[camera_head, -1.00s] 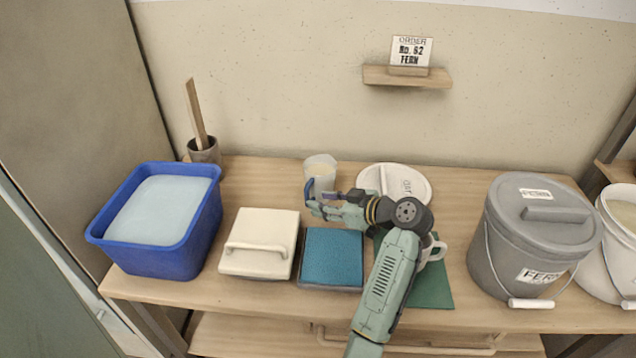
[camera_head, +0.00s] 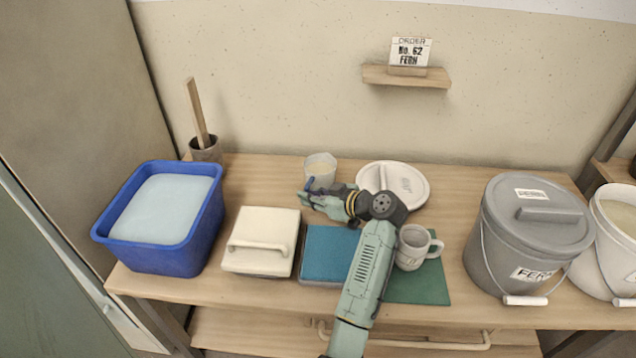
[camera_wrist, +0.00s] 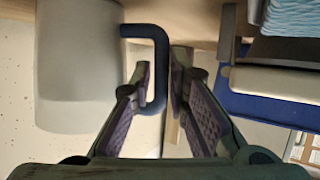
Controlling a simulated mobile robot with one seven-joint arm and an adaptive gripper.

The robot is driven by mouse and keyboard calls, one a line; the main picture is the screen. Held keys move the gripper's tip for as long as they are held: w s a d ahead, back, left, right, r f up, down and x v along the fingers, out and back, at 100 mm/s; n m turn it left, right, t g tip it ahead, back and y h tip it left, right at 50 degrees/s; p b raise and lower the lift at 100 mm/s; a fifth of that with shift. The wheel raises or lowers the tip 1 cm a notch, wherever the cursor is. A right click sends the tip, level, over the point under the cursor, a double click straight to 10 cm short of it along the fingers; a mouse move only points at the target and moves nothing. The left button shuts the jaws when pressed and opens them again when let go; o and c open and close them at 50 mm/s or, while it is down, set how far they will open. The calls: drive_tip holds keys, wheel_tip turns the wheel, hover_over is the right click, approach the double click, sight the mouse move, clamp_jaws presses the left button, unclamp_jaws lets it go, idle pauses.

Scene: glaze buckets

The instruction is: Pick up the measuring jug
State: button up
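The measuring jug (camera_head: 321,168) is a pale, translucent vessel with a dark blue handle. In the wrist view my gripper (camera_wrist: 162,75) is open, with a fingertip on each side of the handle's upright part. A gap shows on the right finger's side; contact on the left is unclear.
A grey mug (camera_head: 411,247) stands on a green mat (camera_head: 428,285) beside my arm. A teal-topped block (camera_head: 331,252), cream lidded box (camera_head: 262,238) and blue tub (camera_head: 190,245) are left. A grey bucket (camera_head: 500,245) stands right.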

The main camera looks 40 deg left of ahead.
clamp_jaws()
idle(0.5)
drive_tip(key=shift+r, duration=0.15)
drive_tip(key=shift+r, duration=0.2)
wheel_tip(320, 180, up, 10)
drive_tip(key=b, duration=0.2)
drive_tip(key=shift+f, duration=0.25)
idle(0.7)
drive_tip(key=shift+d, duration=0.1)
idle(1.6)
